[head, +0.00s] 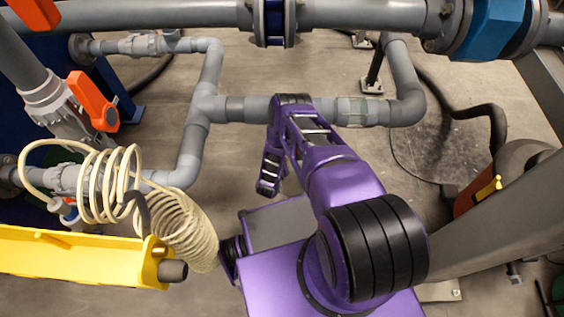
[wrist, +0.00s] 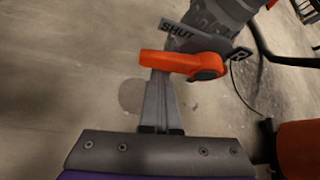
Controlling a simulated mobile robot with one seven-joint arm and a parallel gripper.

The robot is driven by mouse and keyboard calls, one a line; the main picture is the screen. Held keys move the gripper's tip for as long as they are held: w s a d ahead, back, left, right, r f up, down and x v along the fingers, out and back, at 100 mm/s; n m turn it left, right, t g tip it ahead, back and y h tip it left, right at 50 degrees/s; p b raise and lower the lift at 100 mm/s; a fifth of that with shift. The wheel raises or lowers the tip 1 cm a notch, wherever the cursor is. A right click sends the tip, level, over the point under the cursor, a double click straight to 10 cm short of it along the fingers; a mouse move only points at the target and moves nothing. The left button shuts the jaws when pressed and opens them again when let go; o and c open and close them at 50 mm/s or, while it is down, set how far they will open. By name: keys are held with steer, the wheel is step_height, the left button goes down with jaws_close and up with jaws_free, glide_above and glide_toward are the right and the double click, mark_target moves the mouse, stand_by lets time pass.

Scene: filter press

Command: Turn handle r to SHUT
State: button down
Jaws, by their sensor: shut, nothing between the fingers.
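In the wrist view, an orange lever handle (wrist: 172,62) lies roughly level across the picture, with its pivot at the right end. A dark plate (wrist: 180,38) marked SHUT sits just behind and above it. A second small tag (wrist: 240,54) right of the pivot carries a letter that I cannot read surely. My gripper (wrist: 158,80) is shut and empty. Its fingertips reach the handle's free left part from below; I cannot tell whether they touch it. In the head view my gripper and this handle cannot be made out behind my arm.
Grey pipes (head: 245,108) run across the head view. Other orange handles (head: 97,100) stand at the left. A coiled cream hose (head: 185,220) and a yellow beam (head: 80,258) are at lower left. An orange object (wrist: 300,150) stands at lower right in the wrist view.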

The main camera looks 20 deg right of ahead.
steer(key=shift+w+r, duration=0.35)
steer(key=shift+r, duration=0.25)
steer(key=shift+w+r, duration=0.1)
steer(key=shift+r, duration=0.15)
steer(key=shift+r+p, duration=0.15)
steer(key=shift+p, duration=0.15)
step_height(320, 180, up, 10)
steer(key=s+p, duration=0.1)
steer(key=p, duration=0.2)
steer(key=shift+a+f, duration=0.2)
steer(key=shift+f, duration=0.05)
